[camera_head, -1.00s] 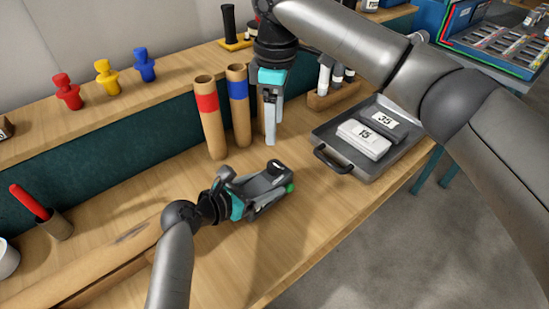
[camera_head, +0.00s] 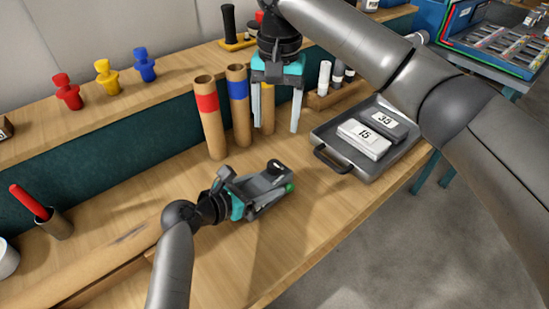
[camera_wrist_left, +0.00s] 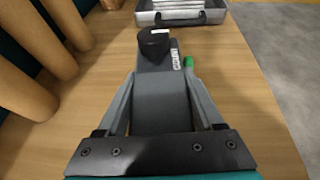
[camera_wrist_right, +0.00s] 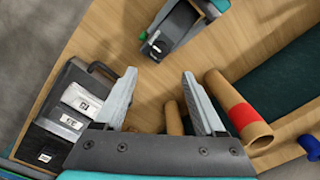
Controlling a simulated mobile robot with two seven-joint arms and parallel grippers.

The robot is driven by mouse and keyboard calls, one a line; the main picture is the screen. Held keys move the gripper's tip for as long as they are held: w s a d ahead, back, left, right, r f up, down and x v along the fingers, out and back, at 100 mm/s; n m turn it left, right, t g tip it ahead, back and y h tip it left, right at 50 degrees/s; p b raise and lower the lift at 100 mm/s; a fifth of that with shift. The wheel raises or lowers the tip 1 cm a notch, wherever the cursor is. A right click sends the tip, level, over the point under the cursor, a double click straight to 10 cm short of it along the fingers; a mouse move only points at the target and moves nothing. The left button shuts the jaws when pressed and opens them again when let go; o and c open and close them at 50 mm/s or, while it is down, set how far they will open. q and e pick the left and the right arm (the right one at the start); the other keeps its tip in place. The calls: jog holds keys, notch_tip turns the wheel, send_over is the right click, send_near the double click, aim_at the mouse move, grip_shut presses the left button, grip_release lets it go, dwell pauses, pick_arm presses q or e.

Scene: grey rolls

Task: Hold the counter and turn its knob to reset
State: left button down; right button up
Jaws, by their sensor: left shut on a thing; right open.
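The counter (camera_head: 265,187) is a dark grey box with a black knob (camera_head: 275,167) and a green button (camera_head: 290,188). My left gripper (camera_wrist_left: 161,78) is shut on the counter's sides and holds it low over the workbench; I cannot tell whether it touches the wood. In the left wrist view the knob (camera_wrist_left: 154,42) is at the far end, beside a small digit window (camera_wrist_left: 177,60). My right gripper (camera_head: 276,128) points down, open and empty, above and behind the counter, apart from the knob. In the right wrist view the counter (camera_wrist_right: 180,22) is beyond the fingertips.
Cardboard tubes with red (camera_head: 209,115) and blue (camera_head: 238,105) bands stand behind the counter, close to my right gripper. A grey tray (camera_head: 362,172) with number-marked blocks lies at right. A cup (camera_head: 55,228) with a red-handled tool stands at left. The bench front is clear.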

aim_at(274, 164)
jog(key=shift+m, duration=0.8)
notch_tip(274, 164, down, 12)
jog(key=shift+w+a+f, duration=0.1)
jog(key=shift+a, duration=0.05)
grip_shut()
